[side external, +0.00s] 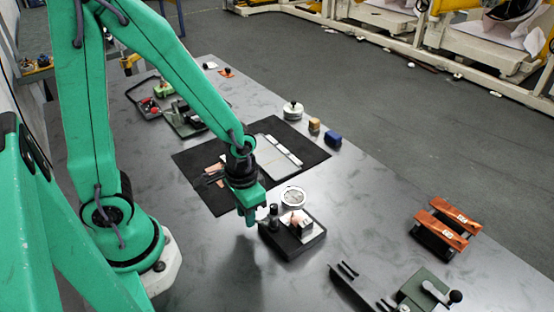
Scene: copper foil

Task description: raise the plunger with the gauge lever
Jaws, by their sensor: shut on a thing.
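The gauge (293,197) has a round white dial and stands on a dark block-shaped base (306,247) right of the middle of the table. A black upright post (273,211) rises at the left of the base, beside a small copper-coloured piece (296,222). My gripper (252,220) points down at the left side of the gauge stand, close to the post. It is shut on the gauge lever, which is mostly hidden by the fingers. The plunger is too small to make out under the dial.
A black mat (196,158) with a pale plate (270,160) lies behind my gripper. A round weight (292,110), a tan block (314,125) and a blue block (333,138) stand beyond. Orange-topped blocks (450,222) and a green crank device (424,291) are at right.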

